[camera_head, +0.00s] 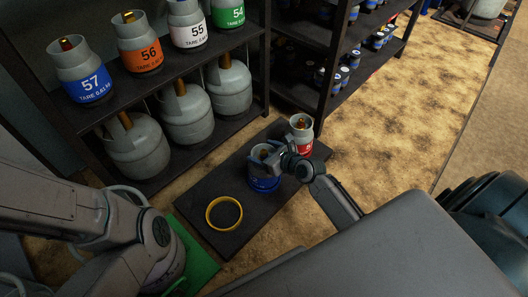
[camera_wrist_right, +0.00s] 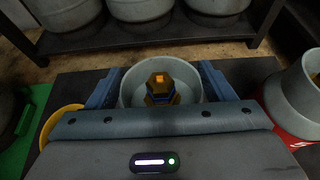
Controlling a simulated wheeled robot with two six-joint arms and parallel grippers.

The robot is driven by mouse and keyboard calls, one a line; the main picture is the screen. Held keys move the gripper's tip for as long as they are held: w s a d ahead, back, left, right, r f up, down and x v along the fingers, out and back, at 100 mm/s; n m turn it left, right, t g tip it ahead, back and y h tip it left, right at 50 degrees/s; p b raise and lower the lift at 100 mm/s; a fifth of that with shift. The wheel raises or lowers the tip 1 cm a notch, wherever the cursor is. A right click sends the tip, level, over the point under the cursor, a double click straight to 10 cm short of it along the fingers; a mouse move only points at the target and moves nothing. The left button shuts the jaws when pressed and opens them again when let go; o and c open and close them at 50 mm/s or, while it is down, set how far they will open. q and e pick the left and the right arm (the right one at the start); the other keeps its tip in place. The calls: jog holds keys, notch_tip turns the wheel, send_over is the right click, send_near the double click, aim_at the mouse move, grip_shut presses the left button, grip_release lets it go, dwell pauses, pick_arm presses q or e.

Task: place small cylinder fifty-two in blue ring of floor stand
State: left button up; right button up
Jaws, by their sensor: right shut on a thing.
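The small cylinder fifty-two (camera_head: 261,152) is grey with a blue lower band; its number is not readable. My right gripper (camera_head: 272,160) is shut on it from the right. In the right wrist view the cylinder's grey collar (camera_wrist_right: 126,92) and brass valve sit between the two fingers of the gripper (camera_wrist_right: 158,80). The cylinder looks upright over the middle of the dark floor stand (camera_head: 205,190). Blue shows around its base, but I cannot tell label from blue ring, nor whether it touches the stand. My left arm enters at left; its gripper is hidden.
An empty yellow ring (camera_head: 224,214) lies at the stand's near end. A red-labelled cylinder (camera_head: 301,135) stands at its far end, close to my right gripper. A shelf (camera_head: 150,88) with numbered cylinders stands behind. A green surface (camera_head: 196,262) lies at lower left.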

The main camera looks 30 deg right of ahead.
jog(key=o, duration=1.9)
